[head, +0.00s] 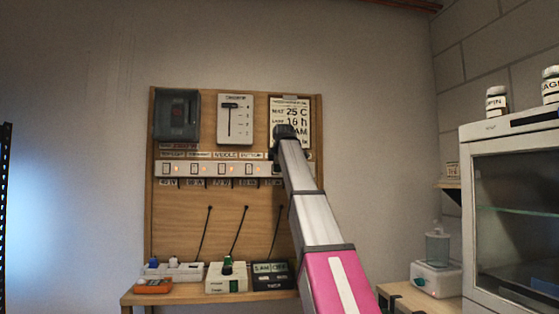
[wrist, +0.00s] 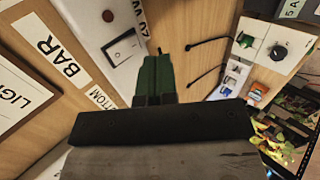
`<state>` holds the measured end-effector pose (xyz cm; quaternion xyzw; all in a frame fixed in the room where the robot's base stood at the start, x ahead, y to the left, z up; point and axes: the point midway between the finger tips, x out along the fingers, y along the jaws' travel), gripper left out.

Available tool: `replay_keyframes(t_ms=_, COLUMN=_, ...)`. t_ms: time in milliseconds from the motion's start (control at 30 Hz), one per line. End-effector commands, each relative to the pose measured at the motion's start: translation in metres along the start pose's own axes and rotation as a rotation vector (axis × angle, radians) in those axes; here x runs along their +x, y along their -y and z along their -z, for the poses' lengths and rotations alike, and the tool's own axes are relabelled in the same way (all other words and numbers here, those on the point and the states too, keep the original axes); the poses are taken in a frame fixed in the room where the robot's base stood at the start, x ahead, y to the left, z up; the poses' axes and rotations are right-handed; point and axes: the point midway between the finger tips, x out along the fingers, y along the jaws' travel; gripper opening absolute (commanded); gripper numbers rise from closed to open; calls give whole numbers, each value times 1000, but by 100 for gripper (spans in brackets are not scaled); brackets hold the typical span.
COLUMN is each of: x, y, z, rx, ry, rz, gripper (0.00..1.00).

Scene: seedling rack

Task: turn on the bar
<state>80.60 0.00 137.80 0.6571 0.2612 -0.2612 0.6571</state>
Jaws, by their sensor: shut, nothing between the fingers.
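A white switch strip (head: 210,169) runs across the wooden board in the head view, with several switches and small orange lights. Its right end is partly behind my arm. In the wrist view, a dark rocker switch (wrist: 124,46) in a white plate lies near a label reading BAR (wrist: 62,55). My gripper (wrist: 157,58) is shut and empty, its green fingers pointing toward the strip, just right of the rocker in that view. I cannot tell whether the fingertips touch the strip. In the head view my gripper (head: 285,131) is at the board's right side, its fingers hidden.
Above the strip are a dark box (head: 177,115), a white slider panel (head: 235,119) and a printed card (head: 297,112). Several small devices stand on the shelf (head: 180,298) below, with cables above them. A glass-fronted cabinet (head: 515,205) is at the right.

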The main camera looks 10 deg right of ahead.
Motion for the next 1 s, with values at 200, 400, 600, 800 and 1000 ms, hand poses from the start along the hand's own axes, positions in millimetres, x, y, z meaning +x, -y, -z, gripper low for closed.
replay_keyframes(t_ms=200, x=27, y=-18, z=0, rx=0, ry=0, rz=0, gripper=0)
replay_keyframes(t_ms=400, x=36, y=-24, z=0, rx=0, ry=0, rz=-1, gripper=0)
replay_keyframes(t_ms=600, x=37, y=-24, z=0, rx=0, ry=0, rz=-1, gripper=0)
replay_keyframes(t_ms=800, x=38, y=-25, z=0, rx=0, ry=0, rz=0, gripper=0)
replay_keyframes(t_ms=1000, x=41, y=-26, z=0, rx=0, ry=0, rz=-1, gripper=0)
